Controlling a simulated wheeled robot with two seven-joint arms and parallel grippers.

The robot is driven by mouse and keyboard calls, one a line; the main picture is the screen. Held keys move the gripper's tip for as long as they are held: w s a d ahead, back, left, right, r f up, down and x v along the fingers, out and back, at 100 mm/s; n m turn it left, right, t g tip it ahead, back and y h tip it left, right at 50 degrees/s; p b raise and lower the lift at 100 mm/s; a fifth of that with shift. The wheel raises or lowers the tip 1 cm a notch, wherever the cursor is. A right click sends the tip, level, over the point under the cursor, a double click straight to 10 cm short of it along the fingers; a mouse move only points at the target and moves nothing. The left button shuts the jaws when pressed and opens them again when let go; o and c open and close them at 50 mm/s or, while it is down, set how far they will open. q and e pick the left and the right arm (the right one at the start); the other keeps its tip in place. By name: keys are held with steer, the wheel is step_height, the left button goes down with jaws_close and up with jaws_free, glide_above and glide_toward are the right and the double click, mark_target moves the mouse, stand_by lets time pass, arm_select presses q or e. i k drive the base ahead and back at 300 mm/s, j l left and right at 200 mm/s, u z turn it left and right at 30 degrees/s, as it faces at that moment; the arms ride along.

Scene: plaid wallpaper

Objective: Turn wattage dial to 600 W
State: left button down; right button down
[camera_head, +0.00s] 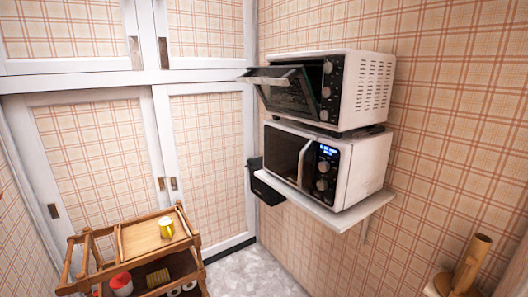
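A white microwave (365,168) stands on a white wall shelf (330,218). Its black control panel has a lit blue display (328,150), an upper round dial (323,167) and a lower round dial (321,184). The dial markings and settings are too small to read, and I cannot tell which dial is for wattage. The microwave door (287,155) appears shut, with a pale handle beside the panel. Neither of my grippers shows in the head view.
A white toaster oven (366,90) sits above the microwave, its door (285,92) hanging partly open over the microwave's front. A black box-like object (266,192) is beside the shelf. Grey floor (255,275) is clear between.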

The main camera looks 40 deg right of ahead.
mark_target(323, 167)
steer(key=z, duration=1.6)
